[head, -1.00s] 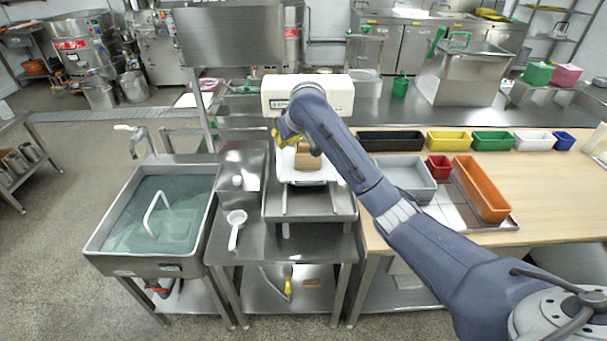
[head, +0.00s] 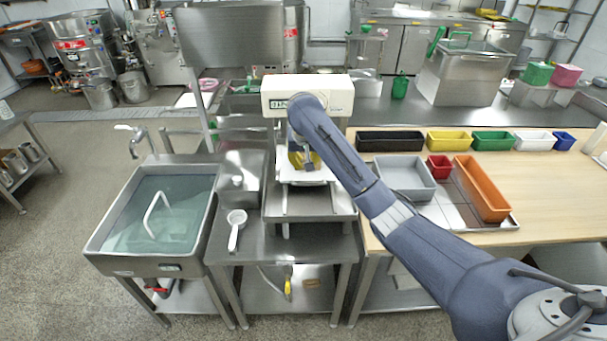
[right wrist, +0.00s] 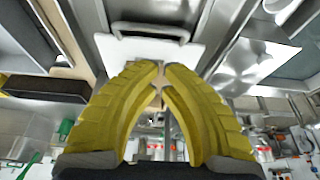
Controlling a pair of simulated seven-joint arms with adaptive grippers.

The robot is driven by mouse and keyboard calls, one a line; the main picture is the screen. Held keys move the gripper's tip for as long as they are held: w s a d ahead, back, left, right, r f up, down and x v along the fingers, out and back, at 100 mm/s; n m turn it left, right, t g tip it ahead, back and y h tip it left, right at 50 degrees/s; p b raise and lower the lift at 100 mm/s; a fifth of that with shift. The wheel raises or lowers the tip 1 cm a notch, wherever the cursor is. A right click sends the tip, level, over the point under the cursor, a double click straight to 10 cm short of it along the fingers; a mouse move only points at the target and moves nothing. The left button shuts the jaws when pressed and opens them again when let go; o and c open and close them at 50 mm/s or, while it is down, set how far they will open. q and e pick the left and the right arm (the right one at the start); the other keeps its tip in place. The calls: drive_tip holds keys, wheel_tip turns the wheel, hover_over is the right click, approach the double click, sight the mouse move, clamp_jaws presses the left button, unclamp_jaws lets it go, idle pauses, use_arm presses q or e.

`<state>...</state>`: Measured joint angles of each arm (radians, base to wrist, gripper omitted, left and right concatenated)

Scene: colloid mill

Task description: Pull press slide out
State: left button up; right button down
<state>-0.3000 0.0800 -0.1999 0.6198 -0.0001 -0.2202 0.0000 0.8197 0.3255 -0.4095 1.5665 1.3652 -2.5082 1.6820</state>
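The press (head: 335,103) has a white head on a steel stand. Its slide, a white plate (head: 288,177), lies low in front, between steel rails. My right gripper (head: 306,164) has yellow fingers pointing down over the plate. In the right wrist view, the fingertips of my right gripper (right wrist: 163,72) come almost together, with nothing clearly held. The white plate (right wrist: 108,48) with a grey bar handle (right wrist: 150,32) lies beyond them. A bit of tan shows behind the fingers; its contact with them is unclear. My left gripper is out of view.
A water-filled sink (head: 150,220) stands at left. A white scoop (head: 236,228) lies on the steel table in front. At right, a wooden table holds a grey bin (head: 404,178), an orange bin (head: 482,190) and other coloured bins.

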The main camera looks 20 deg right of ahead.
sight(303, 179)
drive_tip(key=shift+x, duration=3.85)
